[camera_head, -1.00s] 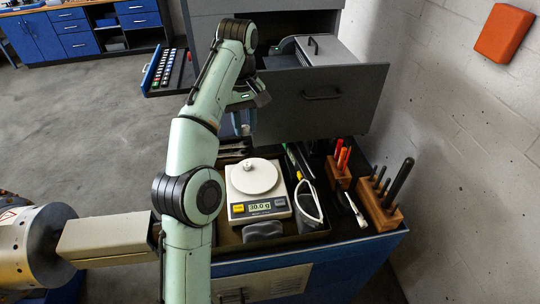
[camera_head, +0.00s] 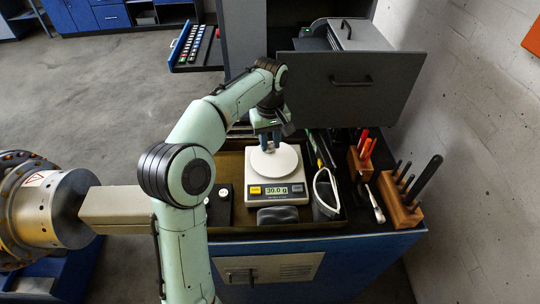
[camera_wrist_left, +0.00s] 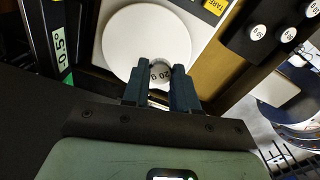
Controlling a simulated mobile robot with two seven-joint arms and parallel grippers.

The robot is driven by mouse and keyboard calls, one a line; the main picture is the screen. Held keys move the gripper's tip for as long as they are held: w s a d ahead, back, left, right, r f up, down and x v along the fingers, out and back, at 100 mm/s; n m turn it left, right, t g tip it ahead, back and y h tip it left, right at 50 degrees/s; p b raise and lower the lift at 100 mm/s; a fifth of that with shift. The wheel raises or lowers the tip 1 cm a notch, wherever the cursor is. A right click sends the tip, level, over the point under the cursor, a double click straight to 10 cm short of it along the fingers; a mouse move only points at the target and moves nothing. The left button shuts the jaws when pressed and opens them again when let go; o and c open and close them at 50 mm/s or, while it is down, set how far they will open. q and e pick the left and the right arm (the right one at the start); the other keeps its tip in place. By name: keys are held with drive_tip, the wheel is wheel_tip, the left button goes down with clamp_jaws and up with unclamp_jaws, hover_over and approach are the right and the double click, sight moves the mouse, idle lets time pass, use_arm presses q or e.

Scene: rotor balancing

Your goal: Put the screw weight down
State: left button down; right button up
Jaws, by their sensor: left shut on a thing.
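The scale (camera_head: 300,200) displays 30.0 g. I cannot tell whether the weight presses on the pan. My right gripper is out of view.
A black block with white weights (camera_head: 220,206) stands left of the scale; it also shows in the left wrist view (camera_wrist_left: 265,42).

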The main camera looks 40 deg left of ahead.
sight(270, 164)
use_arm(q)
drive_tip(key=shift+s+f, duration=0.35)
drive_tip(key=shift+f, duration=0.5)
drive_tip(key=f, duration=0.2)
drive_tip(key=f+b, duration=0.1)
drive_tip(key=f, duration=0.1)
drive_tip(key=shift+w+f, duration=0.1)
drive_tip(key=shift+w, duration=0.15)
drive_tip(key=shift+s, duration=0.15)
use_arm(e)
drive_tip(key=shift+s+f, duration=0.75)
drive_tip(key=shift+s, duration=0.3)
use_arm(q)
drive_tip(key=c, duration=0.9)
unclamp_jaws()
drive_tip(key=shift+f, duration=0.1)
